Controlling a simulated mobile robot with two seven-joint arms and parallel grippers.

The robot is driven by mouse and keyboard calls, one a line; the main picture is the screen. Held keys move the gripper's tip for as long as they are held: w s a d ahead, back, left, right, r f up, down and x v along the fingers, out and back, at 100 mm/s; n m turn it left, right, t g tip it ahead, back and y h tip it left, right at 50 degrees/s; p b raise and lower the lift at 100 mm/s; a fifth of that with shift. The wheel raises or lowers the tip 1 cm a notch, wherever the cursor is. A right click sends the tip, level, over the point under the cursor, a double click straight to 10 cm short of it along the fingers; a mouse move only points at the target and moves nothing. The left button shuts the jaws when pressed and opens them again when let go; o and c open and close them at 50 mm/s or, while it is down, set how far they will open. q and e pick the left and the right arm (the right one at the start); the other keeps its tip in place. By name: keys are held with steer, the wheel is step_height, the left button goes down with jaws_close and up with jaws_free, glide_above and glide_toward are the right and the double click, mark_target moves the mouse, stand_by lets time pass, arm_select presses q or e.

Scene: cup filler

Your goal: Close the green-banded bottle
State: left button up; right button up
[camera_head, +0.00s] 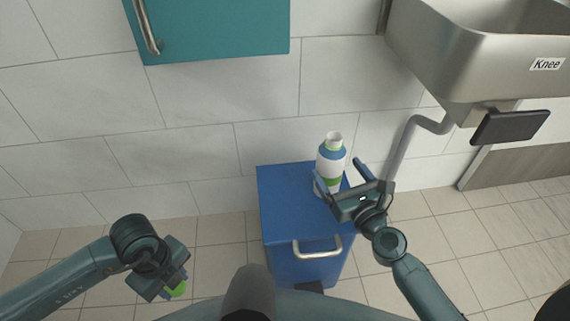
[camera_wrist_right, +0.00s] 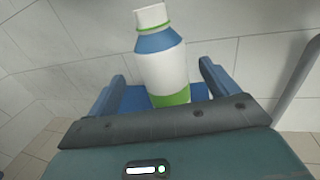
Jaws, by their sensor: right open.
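The bottle (camera_head: 331,163) is white with a blue shoulder and green bands. It stands upright on the blue cabinet (camera_head: 281,192), and its white neck has no green cap on it. In the right wrist view the bottle (camera_wrist_right: 162,72) stands between the fingers, with gaps at both sides. My right gripper (camera_head: 339,174) is open around the bottle's lower body, coming from the front right. My left gripper (camera_head: 173,283) is low at the left, far from the bottle. It is shut on a round green cap (camera_head: 178,290), partly hidden by the gripper.
A teal wall cabinet (camera_head: 215,25) hangs at the upper left. A steel sink (camera_head: 475,60) with a drain pipe (camera_head: 402,140) and a dark knee plate (camera_head: 510,127) is at the right. Tiled wall stands close behind the blue cabinet. The floor beside it is clear.

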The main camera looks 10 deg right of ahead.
mark_target(331, 157)
arm_select(q)
steer(key=shift+r, duration=0.15)
arm_select(e)
steer(key=x, duration=0.5)
steer(key=shift+w+d+r, duration=0.1)
steer(key=shift+w+r, duration=0.05)
steer(key=c, duration=1.1)
steer(key=shift+o, duration=0.2)
